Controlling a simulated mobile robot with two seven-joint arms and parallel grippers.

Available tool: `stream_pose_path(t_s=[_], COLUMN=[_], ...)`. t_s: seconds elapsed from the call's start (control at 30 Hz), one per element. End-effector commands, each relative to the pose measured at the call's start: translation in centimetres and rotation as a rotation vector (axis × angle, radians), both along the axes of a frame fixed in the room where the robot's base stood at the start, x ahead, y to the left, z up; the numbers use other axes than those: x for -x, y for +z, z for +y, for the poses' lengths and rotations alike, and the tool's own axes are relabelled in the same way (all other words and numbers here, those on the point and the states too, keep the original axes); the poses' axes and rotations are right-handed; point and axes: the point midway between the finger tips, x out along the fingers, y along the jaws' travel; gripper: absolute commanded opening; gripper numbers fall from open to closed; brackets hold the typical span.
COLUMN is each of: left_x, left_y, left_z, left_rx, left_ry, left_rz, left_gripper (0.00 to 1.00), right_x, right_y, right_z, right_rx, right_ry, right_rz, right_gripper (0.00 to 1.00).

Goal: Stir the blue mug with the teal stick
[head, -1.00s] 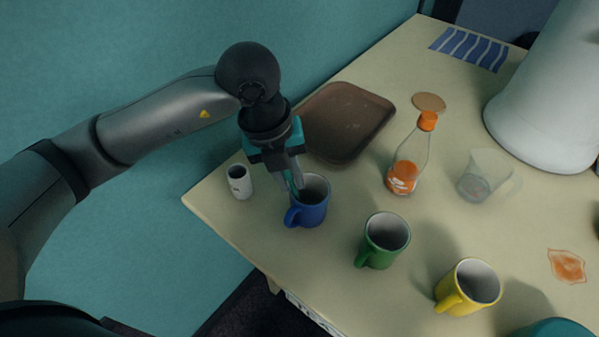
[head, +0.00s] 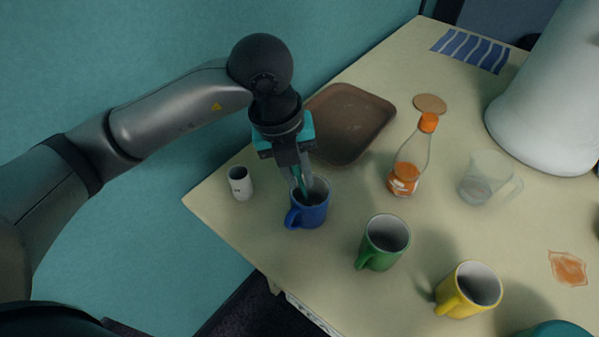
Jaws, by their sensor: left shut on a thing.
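The blue mug (head: 308,213) stands upright near the table's left corner, its handle toward the lower left. My left gripper (head: 298,180) is above the mug's rim, pointing down, and is shut on the teal stick (head: 304,188). The stick's lower end reaches into the mug's opening; its tip is hidden inside. The mug's contents cannot be made out. My right gripper does not show.
A small white cup (head: 240,184) stands left of the blue mug. A brown tray (head: 350,122) lies behind it. A green mug (head: 377,255), a yellow mug (head: 450,297), an orange-capped bottle (head: 409,164) and a clear cup (head: 486,180) stand to the right. An orange spill (head: 567,268) lies at far right.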

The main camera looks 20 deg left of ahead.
Motion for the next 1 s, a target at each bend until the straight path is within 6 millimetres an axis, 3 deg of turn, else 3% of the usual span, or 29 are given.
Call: stream_pose_path(t_s=[1.0], left_x=[0.9], left_y=[7.9], left_z=[1.2], left_rx=[0.000], left_ry=[0.001], left_rz=[-0.001], left_gripper=[0.00], right_x=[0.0], right_y=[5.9], right_z=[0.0], right_rx=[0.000], right_ry=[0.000], right_rz=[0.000], right_gripper=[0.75])
